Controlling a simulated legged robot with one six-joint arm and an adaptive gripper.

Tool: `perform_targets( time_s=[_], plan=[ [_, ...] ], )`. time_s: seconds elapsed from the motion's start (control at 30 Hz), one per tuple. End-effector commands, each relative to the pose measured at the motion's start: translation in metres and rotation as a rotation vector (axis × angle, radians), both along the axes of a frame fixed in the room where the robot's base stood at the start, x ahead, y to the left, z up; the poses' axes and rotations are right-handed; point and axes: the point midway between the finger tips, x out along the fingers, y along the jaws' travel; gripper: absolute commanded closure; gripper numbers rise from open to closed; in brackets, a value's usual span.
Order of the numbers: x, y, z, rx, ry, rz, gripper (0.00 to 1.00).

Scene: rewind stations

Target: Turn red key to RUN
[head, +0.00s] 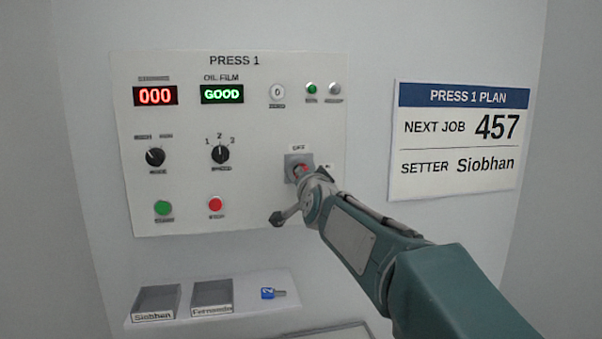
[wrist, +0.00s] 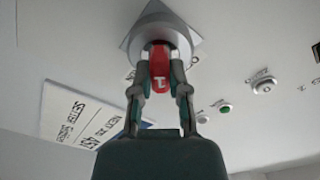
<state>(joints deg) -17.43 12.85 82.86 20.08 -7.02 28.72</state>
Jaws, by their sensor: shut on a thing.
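The red key (wrist: 160,70) sits in a round grey lock on a square plate (head: 290,163) at the right of the PRESS 1 panel. My gripper (wrist: 161,88) is shut on the red key, with one finger on each side of its head. In the head view only a bit of red (head: 302,169) shows past my gripper. The key head carries a white mark, perhaps a 1. The labels around the lock are mostly hidden or too small to read, so I cannot tell which position the key points to.
The press panel (head: 180,110) has a red 000 display, a green GOOD display, dials and buttons. A plan board (head: 455,183) reads NEXT JOB 457, SETTER Siobhan. Below, a shelf (head: 245,307) holds trays labelled Siobhan (head: 157,300) and Fernando (head: 212,295), and a blue key (head: 268,293).

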Motion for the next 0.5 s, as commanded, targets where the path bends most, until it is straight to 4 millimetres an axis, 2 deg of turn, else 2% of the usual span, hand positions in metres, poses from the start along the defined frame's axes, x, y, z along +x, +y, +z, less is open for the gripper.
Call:
perform_targets(
  time_s=[0.1,0.2,0.5],
  plan=[
    [-0.0005,0.0013,0.0009,0.177,0.050,0.001,1.00],
    [-0.0005,0.0015,0.0010,0.271,0.078,0.001,1.00],
    [-0.0006,0.0016,0.0012,0.297,0.085,0.001,1.00]
  ],
)
